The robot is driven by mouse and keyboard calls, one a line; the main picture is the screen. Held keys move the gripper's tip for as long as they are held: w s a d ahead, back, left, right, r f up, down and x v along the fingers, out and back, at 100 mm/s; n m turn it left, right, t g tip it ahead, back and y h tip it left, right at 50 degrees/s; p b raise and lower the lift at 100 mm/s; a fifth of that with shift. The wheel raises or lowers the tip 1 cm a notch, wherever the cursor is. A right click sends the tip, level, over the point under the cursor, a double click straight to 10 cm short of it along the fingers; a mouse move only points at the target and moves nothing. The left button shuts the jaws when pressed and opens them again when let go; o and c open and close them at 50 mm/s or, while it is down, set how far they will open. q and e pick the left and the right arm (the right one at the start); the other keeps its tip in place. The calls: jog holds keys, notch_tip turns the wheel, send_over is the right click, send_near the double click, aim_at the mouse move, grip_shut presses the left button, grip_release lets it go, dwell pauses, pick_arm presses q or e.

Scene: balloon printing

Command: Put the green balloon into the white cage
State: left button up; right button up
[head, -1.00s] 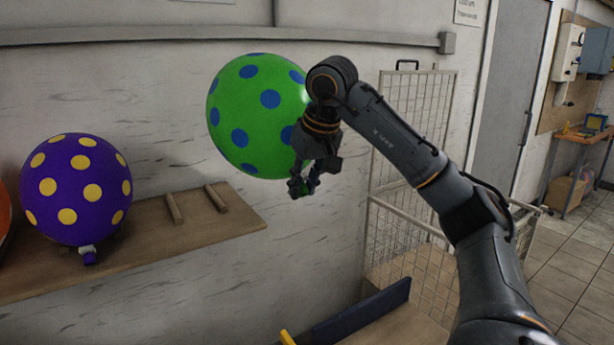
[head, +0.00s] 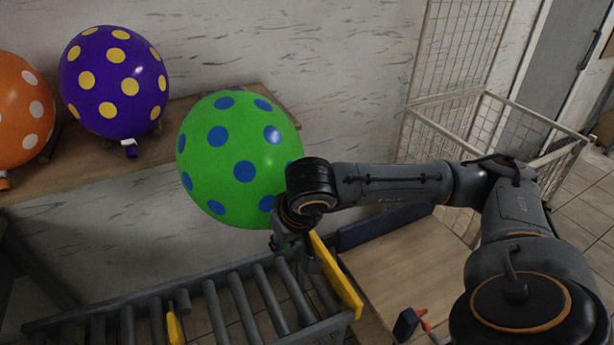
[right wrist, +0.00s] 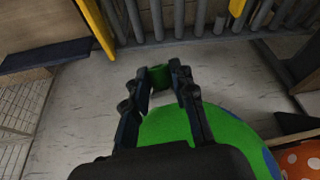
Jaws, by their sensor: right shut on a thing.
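The green balloon (head: 232,160) with blue dots is off the shelf, in front of it and above the far edge of the roller conveyor. My right gripper (head: 294,250) is at the balloon's lower right in the head view. In the right wrist view my right gripper (right wrist: 162,80) is shut on the balloon's green neck, and the green body (right wrist: 190,135) shows below the fingers. The white cage (head: 480,125) of wire mesh stands at the back right, apart from the balloon. My left gripper is not in view.
A purple balloon (head: 115,82) and an orange balloon (head: 22,110) rest on the wooden shelf (head: 60,175). The roller conveyor (head: 190,310) has a yellow end bar (head: 335,278). A wooden tabletop (head: 420,265) lies between conveyor and cage.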

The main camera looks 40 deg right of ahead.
jog(key=s+a+f, duration=0.2)
jog(key=a+f, duration=0.6)
jog(key=f, duration=0.3)
jog(key=shift+n, duration=0.4)
jog(key=shift+s, duration=0.1)
jog(key=shift+d, duration=0.2)
